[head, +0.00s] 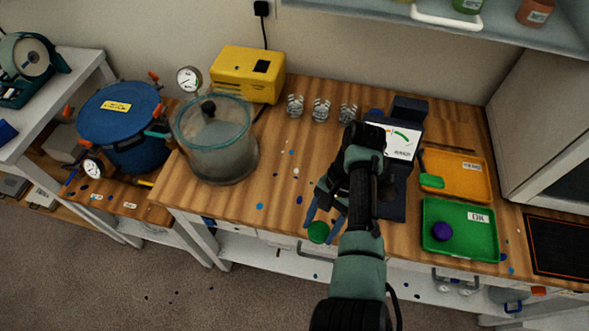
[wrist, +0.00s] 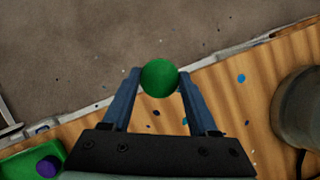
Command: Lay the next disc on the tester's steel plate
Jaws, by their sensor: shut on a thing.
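My gripper (head: 322,226) is shut on a green disc (head: 318,233), held over the front edge of the wooden bench. In the wrist view the disc (wrist: 159,75) sits between the fingertips of my gripper (wrist: 158,82). The tester has a lit dial screen (head: 401,140) and a dark base (head: 394,207), to the right of my gripper. My arm covers part of the tester, and I cannot make out its steel plate. A purple disc (head: 441,231) lies in the green tray (head: 474,250); it also shows in the wrist view (wrist: 46,167).
An orange tray (head: 462,190) with a green item (head: 431,181) lies behind the green tray. A glass-walled chamber (head: 215,150), a yellow box (head: 235,75) and several clear cups (head: 320,109) stand left and back. A shelf overhangs the back right. The bench left of my gripper is mostly clear.

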